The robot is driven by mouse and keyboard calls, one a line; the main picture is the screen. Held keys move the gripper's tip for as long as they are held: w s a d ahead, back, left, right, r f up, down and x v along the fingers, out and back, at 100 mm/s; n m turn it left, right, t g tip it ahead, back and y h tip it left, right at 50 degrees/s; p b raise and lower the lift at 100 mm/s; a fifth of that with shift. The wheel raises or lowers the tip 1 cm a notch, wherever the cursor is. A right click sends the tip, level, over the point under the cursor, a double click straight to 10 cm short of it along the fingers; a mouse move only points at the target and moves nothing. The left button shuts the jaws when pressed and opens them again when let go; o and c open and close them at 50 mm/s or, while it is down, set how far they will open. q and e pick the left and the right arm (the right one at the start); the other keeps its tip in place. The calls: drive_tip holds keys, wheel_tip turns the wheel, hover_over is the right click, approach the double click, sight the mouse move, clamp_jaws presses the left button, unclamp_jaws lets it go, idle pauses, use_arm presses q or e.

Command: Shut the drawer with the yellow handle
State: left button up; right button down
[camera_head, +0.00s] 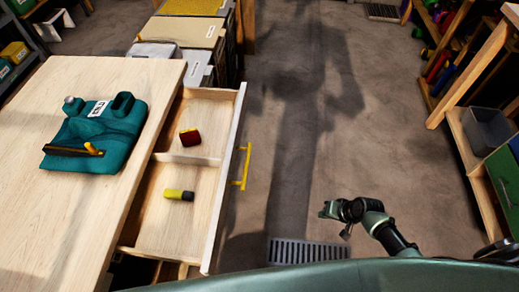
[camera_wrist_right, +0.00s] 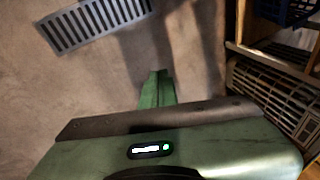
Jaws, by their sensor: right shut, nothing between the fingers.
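The wooden drawer (camera_head: 228,160) stands pulled out from the right side of the wooden table in the head view. Its yellow handle (camera_head: 244,168) is on the outer front face, toward the open floor. Inside, a divider separates a dark red block (camera_head: 190,137) from a yellow and black piece (camera_head: 179,195). My right gripper (camera_head: 325,210) is to the right of the drawer, apart from the handle, above the floor. In the wrist view its green fingers (camera_wrist_right: 157,88) are together and empty, with floor beyond them. My left gripper is not in view.
Boxes (camera_head: 188,32) stand beyond the drawer. A floor grate (camera_head: 300,252) lies near my base. Shelves with a grey bin (camera_head: 487,130) line the right. The concrete floor between is clear.

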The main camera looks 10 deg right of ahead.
drive_tip(key=w+a+r+y+p, duration=0.15)
drive_tip(key=w+r, duration=0.25)
drive_tip(key=r, duration=0.5)
drive_tip(key=w+a+r+y, duration=0.2)
drive_tip(key=w+a+r, duration=0.15)
drive_tip(key=r, duration=0.55)
drive_tip(key=a+r+n+g+y, duration=0.1)
drive_tip(key=a+r+y, duration=0.15)
drive_tip(key=r, duration=0.55)
drive_tip(key=a+r+n+y, duration=0.1)
drive_tip(key=a+r, duration=0.2)
drive_tip(key=r, duration=0.5)
drive_tip(key=a+r+p+x, duration=0.1)
drive_tip(key=r+p+x, duration=0.1)
drive_tip(key=x, duration=1)
drive_tip(key=shift+a+p, duration=0.5)
drive_tip(key=shift+p, duration=0.2)
